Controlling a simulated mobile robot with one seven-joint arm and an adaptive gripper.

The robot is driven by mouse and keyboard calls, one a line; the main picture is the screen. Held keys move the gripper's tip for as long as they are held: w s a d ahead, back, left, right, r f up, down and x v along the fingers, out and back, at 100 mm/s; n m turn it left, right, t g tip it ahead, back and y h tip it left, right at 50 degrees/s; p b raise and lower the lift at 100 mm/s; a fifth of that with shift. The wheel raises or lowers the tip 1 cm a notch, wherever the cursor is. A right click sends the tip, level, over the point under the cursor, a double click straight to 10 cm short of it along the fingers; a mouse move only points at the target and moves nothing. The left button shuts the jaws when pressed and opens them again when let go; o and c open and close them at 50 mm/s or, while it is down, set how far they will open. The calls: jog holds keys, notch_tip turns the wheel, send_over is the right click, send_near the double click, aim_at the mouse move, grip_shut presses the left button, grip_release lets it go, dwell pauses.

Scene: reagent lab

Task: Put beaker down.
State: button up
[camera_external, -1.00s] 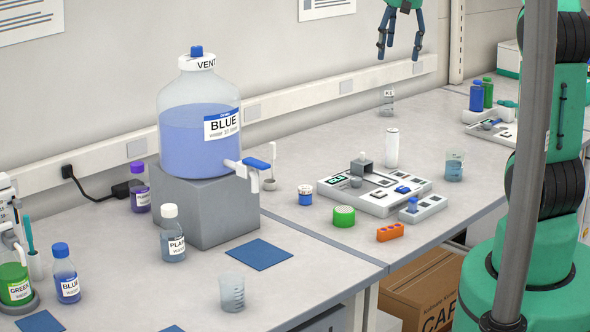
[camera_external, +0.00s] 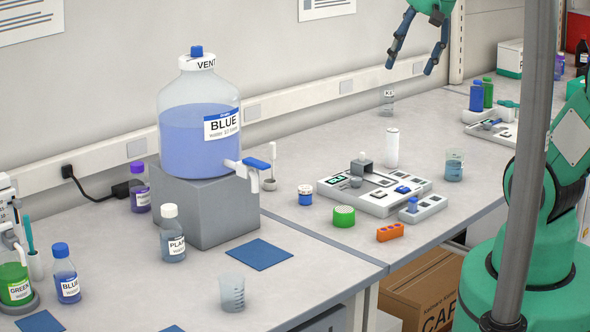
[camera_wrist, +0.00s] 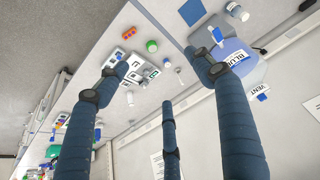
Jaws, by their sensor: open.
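A clear empty beaker (camera_external: 232,292) stands upright on the near bench, in front of a blue mat (camera_external: 258,254). A second beaker (camera_external: 454,166) with some bluish liquid stands upright on the far bench, right of the white device. A small clear vessel (camera_external: 388,101) stands near the wall. My gripper (camera_external: 412,66) hangs high above the far bench, well away from all of them. Its dark blue fingers are spread and hold nothing. In the wrist view the three fingers (camera_wrist: 168,85) are apart, with nothing between them.
A large BLUE carboy (camera_external: 205,135) sits on a grey block. A white device (camera_external: 375,188), an orange rack (camera_external: 390,232) and a green puck (camera_external: 344,217) lie on the far bench. Several bottles stand at left. Bench between the carboy and the device is mostly clear.

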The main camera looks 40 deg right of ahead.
jog(key=s+a+f, duration=0.2)
jog(key=s+a, duration=0.1)
jog(key=s, duration=0.4)
jog(key=shift+a+f+t+y, duration=0.15)
jog(key=shift+a+t+y, duration=0.15)
jog(key=shift+a, duration=0.1)
jog(key=shift+f, duration=0.1)
notch_tip(320, 180, down, 10)
jog(key=b, duration=0.9)
jog(key=shift+r+b, duration=0.25)
jog(key=shift+b, duration=0.1)
